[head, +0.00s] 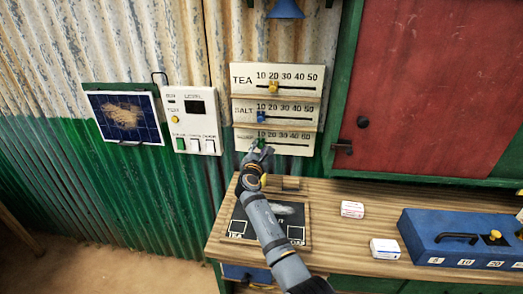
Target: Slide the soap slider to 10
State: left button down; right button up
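The soap slider is the bottom row of a white slider panel (300,141) on the corrugated wall. Its label is mostly hidden by my gripper. Its green knob (261,142) shows near the 10 mark at the left of the scale. My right gripper (261,150) is at this knob, coming from below. Its fingertips appear at or around the knob, but whether they touch or grip it cannot be made out. My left gripper is not in view.
Above are the tea slider with a yellow knob (273,87) and the salt slider with a blue knob (261,117). A wooden counter (335,235) below holds a dark mat, two small boxes and a blue case (460,240). A red cupboard door (430,90) stands right.

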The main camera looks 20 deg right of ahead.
jog(key=shift+o, duration=1.4)
jog(key=shift+w+a, duration=0.1)
jog(key=shift+a, duration=0.1)
jog(key=shift+d, duration=0.1)
